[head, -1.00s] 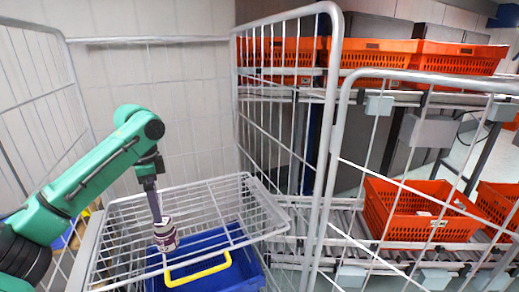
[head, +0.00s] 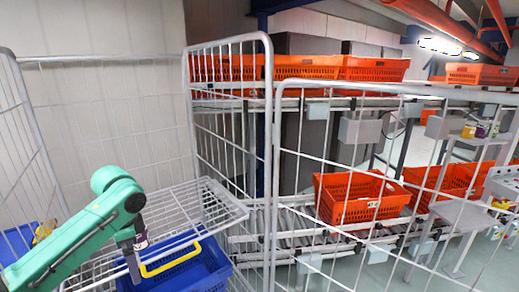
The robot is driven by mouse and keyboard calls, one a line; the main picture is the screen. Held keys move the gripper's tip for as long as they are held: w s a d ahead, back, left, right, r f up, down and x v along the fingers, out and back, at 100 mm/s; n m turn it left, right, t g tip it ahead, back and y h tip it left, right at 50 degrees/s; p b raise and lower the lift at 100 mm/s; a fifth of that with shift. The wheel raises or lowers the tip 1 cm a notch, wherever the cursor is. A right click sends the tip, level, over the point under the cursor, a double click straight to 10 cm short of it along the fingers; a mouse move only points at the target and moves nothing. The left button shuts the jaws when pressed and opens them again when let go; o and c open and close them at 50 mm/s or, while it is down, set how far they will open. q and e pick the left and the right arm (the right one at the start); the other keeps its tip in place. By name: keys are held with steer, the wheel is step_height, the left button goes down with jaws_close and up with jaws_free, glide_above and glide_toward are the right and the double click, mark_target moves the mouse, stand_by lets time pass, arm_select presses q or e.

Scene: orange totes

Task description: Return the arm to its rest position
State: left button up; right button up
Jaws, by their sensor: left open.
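My left arm comes in from the lower left, its forearm bent downward at a raised elbow. My left gripper (head: 136,276) points down at the near left part of the blue tote (head: 210,262), in front of the yellow handle (head: 172,262). It is open. A small purple and white patch (head: 140,240) shows beside the wrist; I cannot tell whether it is a jar or part of the arm. My right gripper is not in view.
A wire cage trolley (head: 268,150) surrounds the blue tote, with a wire shelf (head: 205,205) close to my arm. Orange totes stand on a rack (head: 345,200) and on its upper level (head: 375,70). Another blue tote (head: 15,243) is at the left edge.

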arm_select(q)
steer(key=s+d+f+n+t+h, duration=0.1)
steer(key=s+d+f+h, duration=0.1)
steer(key=s+d+f, duration=0.45)
steer(key=s+d+f+n+t+h, duration=0.15)
steer(key=s+d+f, duration=0.25)
steer(key=d+f, duration=0.6)
steer(key=s+a+f+n+y, duration=0.3)
steer(key=s+a+n, duration=0.4)
steer(key=s+a, duration=0.3)
steer(key=s+d+f+b, duration=0.15)
steer(key=f+b, duration=0.25)
steer(key=f, duration=1.2)
steer(key=s+f+b, duration=0.3)
steer(key=f, duration=1.2)
steer(key=s+a+f+g+b, duration=0.1)
steer(key=s+f+b, duration=0.1)
steer(key=s+f, duration=0.5)
steer(key=s+a+f+m+b, duration=0.1)
steer(key=s+a+f+b, duration=0.1)
steer(key=s+f, duration=0.6)
steer(key=shift+s+f+g+b, duration=0.2)
steer(key=shift+f+g+b, duration=0.15)
steer(key=shift+f, duration=0.6)
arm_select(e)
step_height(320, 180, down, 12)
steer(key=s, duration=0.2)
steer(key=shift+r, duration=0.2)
